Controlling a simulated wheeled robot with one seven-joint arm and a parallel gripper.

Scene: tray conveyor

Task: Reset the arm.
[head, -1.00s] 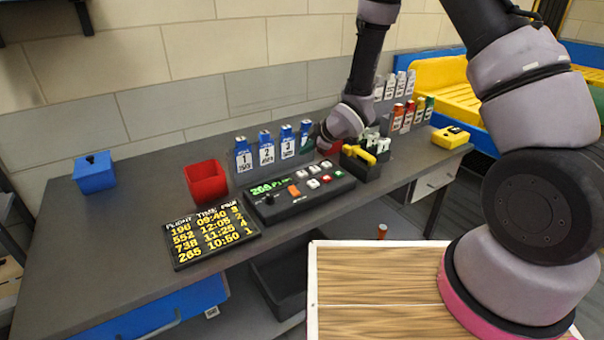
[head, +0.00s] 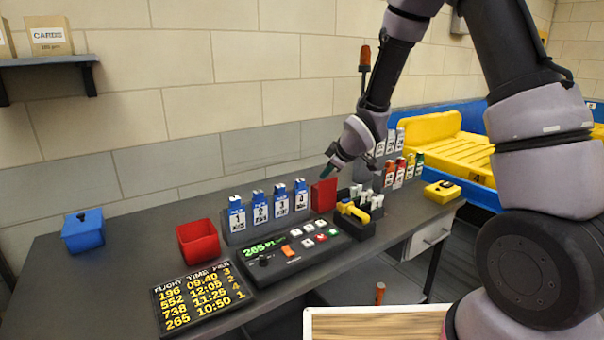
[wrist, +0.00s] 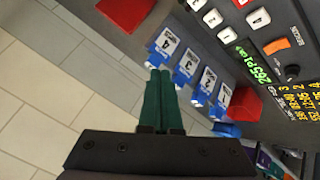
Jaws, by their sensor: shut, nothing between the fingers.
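My gripper (head: 328,170) hangs at the end of my arm above the back of the grey desk (head: 110,275), near the red block behind the console. In the wrist view its two green fingers (wrist: 158,72) are together with nothing between them. They point toward the row of blue-topped numbered tags, apart from them as far as I can tell. My arm reaches in from the right in the head view.
Below are numbered tags (head: 260,208), a red block (head: 323,194), a button console (head: 290,250) and a holder with a yellow-handled tool (head: 352,211). A flight board (head: 200,297), red bin (head: 199,242) and blue box (head: 83,231) stand left.

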